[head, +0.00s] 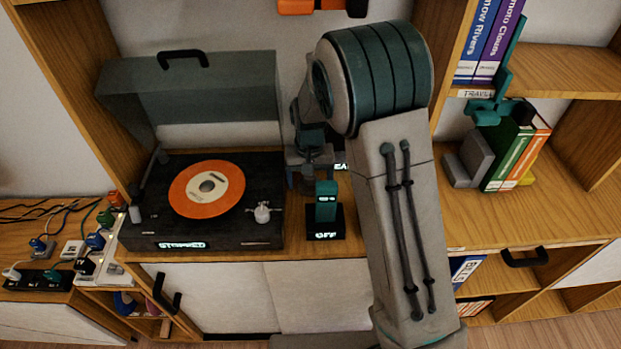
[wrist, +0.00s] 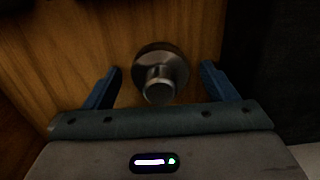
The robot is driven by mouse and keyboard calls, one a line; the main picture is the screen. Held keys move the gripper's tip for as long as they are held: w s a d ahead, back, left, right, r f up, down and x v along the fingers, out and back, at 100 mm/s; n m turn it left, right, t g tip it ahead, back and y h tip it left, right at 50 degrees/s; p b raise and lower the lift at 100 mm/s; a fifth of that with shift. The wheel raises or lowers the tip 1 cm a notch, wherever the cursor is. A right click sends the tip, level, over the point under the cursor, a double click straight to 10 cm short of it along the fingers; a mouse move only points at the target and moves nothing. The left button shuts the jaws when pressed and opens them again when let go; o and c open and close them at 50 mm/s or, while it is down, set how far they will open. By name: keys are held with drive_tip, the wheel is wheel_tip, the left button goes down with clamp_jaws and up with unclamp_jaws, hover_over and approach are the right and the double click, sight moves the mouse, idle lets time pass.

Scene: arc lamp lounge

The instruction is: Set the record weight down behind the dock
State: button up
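The record weight (wrist: 160,73), a round silver metal piece with a raised knob, stands on the wooden surface in the wrist view. My gripper (wrist: 161,67) has its two blue fingers spread on either side of it, with a visible gap on both sides. The dock (head: 325,222), a black block marked OFF with a teal upright part, stands right of the record player in the head view. My gripper (head: 300,178) is low behind the dock there. I cannot make out the weight in the head view.
The record player (head: 265,232), lid raised, holds an orange record (head: 206,189) left of the dock. A shelf with upright books (head: 508,155) stands at the right. Bare wood (head: 500,220) lies in front of those books. Cables and plugs (head: 45,250) crowd the far left.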

wheel_tip(320, 180, up, 8)
drive_tip(key=shift+f, duration=0.1)
idle(0.5)
idle(1.2)
